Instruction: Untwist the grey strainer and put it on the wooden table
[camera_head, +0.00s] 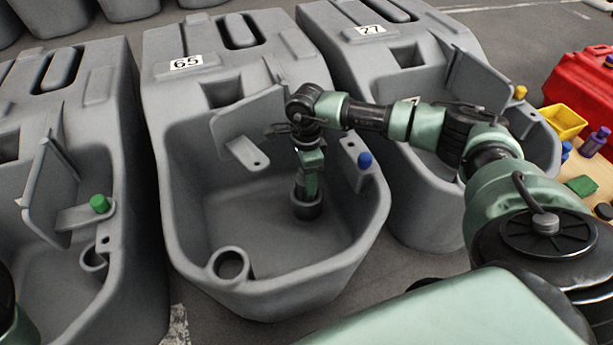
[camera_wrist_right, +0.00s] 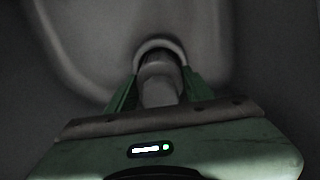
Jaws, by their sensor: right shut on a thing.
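The middle grey tank (camera_head: 180,190), labelled 65, has an open basin. My right gripper (camera_head: 306,192) reaches down into this basin and points at its floor. In the right wrist view its green fingers (camera_wrist_right: 158,92) are shut on the grey strainer (camera_wrist_right: 159,82), a short grey cylinder. The strainer's far end sits at a round ring (camera_wrist_right: 158,45) on the basin floor. I cannot tell how far it is threaded in. The wooden table (camera_head: 598,166) is at the right edge. My left gripper is out of view.
Grey tanks stand close on both sides, the right one labelled 27. The table holds a red container (camera_head: 580,88), a yellow bin (camera_head: 563,122), a purple bottle (camera_head: 594,143) and a green sponge (camera_head: 581,186).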

